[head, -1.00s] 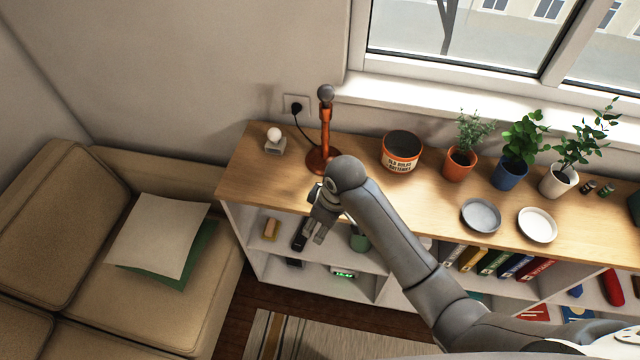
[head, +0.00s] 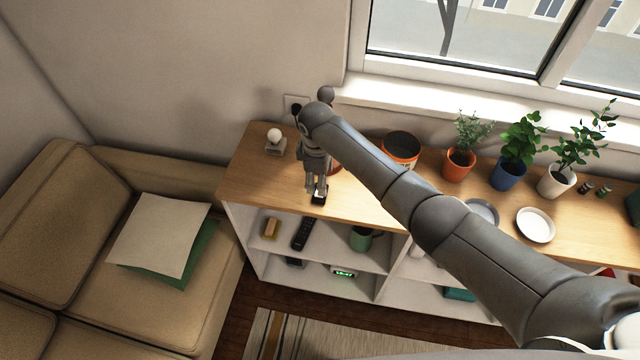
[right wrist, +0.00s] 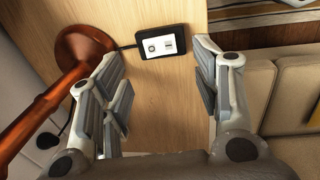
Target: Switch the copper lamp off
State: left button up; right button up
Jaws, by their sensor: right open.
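The copper lamp (right wrist: 45,104) shows at the left of the right wrist view, with its round base on the wooden top. In the head view my arm hides most of it; its grey bulb (head: 326,93) shows above. A cord runs from the base to a small black switch box (right wrist: 162,42) with a white rocker plate, which also shows in the head view (head: 320,197) at the front edge. My right gripper (right wrist: 163,78) is open and empty above the top, pointing down. The box lies beyond and between its fingers, apparently untouched. My left gripper is out of view.
A small round white bulb on a stand (head: 275,143) is left of my gripper. A battery tin (head: 401,150), potted plants (head: 458,163) and a white plate (head: 536,225) stand to the right. The sofa (head: 60,200) is at left. Open shelves lie below the front edge.

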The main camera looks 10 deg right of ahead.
jog(key=shift+w+f, duration=0.2)
jog(key=shift+f, duration=1.2)
jog(key=shift+w+f, duration=0.15)
jog(key=shift+f, duration=1.2)
